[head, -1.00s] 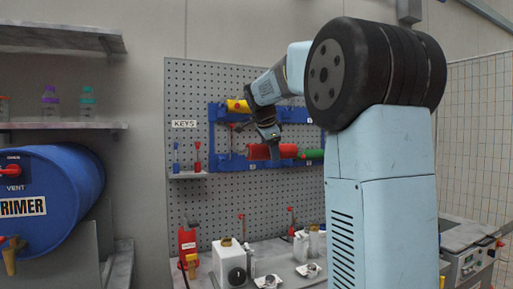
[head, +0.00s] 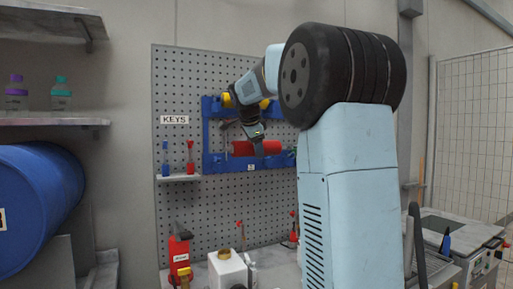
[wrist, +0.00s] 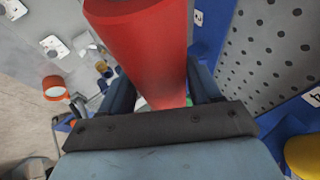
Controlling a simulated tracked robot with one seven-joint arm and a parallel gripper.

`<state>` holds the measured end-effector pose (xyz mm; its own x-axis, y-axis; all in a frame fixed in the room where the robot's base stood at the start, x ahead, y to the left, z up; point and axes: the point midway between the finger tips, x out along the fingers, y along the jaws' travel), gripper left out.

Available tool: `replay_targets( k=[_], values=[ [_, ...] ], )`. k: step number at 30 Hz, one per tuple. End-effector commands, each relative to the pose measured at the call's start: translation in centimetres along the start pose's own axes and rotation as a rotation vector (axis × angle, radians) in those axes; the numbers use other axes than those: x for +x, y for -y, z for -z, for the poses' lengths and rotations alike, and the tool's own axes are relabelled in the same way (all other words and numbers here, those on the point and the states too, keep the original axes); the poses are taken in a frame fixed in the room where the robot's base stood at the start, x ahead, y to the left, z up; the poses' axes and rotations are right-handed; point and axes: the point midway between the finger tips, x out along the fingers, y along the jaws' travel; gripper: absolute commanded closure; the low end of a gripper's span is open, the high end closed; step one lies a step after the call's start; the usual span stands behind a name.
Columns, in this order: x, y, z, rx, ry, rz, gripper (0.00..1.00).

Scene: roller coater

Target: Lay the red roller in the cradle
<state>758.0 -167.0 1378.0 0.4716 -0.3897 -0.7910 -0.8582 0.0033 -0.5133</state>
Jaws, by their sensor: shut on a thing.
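My gripper (head: 259,150) is shut on the red roller (head: 272,147) and holds it level in front of the blue wall rack (head: 213,160). In the wrist view, the red roller (wrist: 150,55) runs between the two dark fingers (wrist: 155,95), its near end toward the top of the picture. A yellow roller (head: 228,100) sits at the rack's upper row, partly hidden by my arm. I cannot tell from these views which part is the cradle. A bench machine (head: 470,240) stands at the right, partly cut off.
A pegboard (head: 180,100) carries the rack and a small key shelf (head: 178,178) with a blue and a red key. Below is a bench with a white canister (head: 228,270) and a red device (head: 180,250).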

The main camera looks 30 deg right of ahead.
Motion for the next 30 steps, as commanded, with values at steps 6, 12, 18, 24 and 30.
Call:
replay_targets(
  k=[6,12,18,24,30],
  values=[
    [0.9,1.5,-0.3,0.0,-0.001,0.002,0.64],
    [1.7,2.8,-0.7,0.0,-0.001,0.002,0.64],
    [2.5,4.1,-1.0,0.0,0.0,0.002,0.64],
    [3.3,5.4,-1.3,0.001,-0.001,0.001,0.64],
    [4.3,6.5,-1.7,0.001,-0.001,0.001,0.64]
  ],
)
